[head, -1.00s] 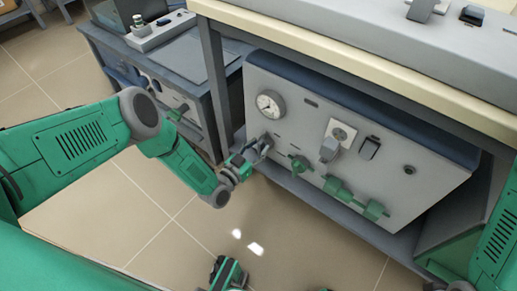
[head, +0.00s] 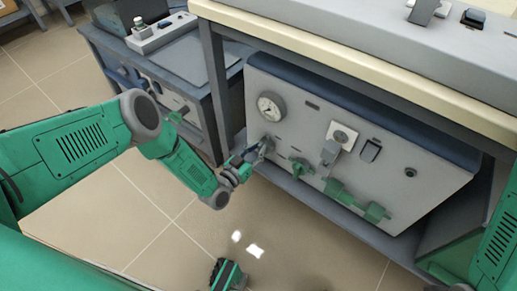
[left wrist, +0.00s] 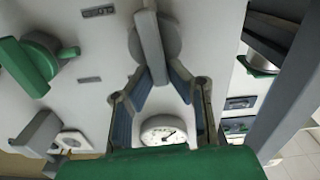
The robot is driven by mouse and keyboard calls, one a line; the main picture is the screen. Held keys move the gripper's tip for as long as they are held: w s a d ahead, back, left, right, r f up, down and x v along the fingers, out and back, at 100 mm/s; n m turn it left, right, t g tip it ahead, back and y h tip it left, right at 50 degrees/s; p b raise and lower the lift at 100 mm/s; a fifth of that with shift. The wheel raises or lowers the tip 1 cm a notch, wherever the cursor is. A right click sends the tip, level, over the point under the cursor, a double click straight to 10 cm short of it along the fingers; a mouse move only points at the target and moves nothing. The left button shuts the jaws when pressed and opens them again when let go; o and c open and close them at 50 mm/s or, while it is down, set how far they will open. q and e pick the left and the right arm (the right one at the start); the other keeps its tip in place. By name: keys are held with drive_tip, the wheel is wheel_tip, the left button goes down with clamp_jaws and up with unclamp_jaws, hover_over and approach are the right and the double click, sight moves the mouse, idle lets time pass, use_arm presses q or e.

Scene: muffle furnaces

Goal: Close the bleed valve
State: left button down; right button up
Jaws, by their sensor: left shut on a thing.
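The grey valve handle (left wrist: 150,45), which I take to be the bleed valve, sits on the front of a light panel (head: 350,110), just below the round gauge (head: 271,106). It also shows in the head view (head: 267,142), partly hidden by my gripper. My left gripper (head: 256,154) reaches it from the lower left. In the left wrist view the two blue-grey fingers (left wrist: 158,80) converge on the end of the grey handle and are shut on it. The gauge (left wrist: 163,132) shows between the fingers there. My right gripper is not in view.
Right of the grey handle are a green valve (head: 300,167), a grey lever (head: 329,152) and larger green fittings (head: 357,198). The table's cream edge (head: 370,70) overhangs the panel. A second bench (head: 165,85) stands at left. The floor in front is clear.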

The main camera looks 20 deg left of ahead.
use_arm(q)
drive_tip(key=n, duration=0.3)
drive_tip(key=a+n, duration=0.1)
drive_tip(key=n, duration=0.1)
drive_tip(key=shift+w+f, duration=0.1)
drive_tip(key=shift+w, duration=0.15)
drive_tip(key=n, duration=0.2)
drive_tip(key=a+f+n, duration=0.1)
drive_tip(key=n, duration=0.5)
drive_tip(key=shift+w+a+f, duration=0.2)
drive_tip(key=shift+w, duration=0.05)
drive_tip(key=shift+a+f+n, duration=0.1)
drive_tip(key=shift+f+n, duration=0.1)
drive_tip(key=shift+n, duration=0.8)
drive_tip(key=shift+a+f+n, duration=0.1)
drive_tip(key=shift+f+n, duration=0.1)
drive_tip(key=shift+n, duration=0.8)
drive_tip(key=c, duration=1.5)
unclamp_jaws()
drive_tip(key=shift+d+f, duration=0.1)
drive_tip(key=shift+f, duration=0.05)
drive_tip(key=shift+c, duration=0.2)
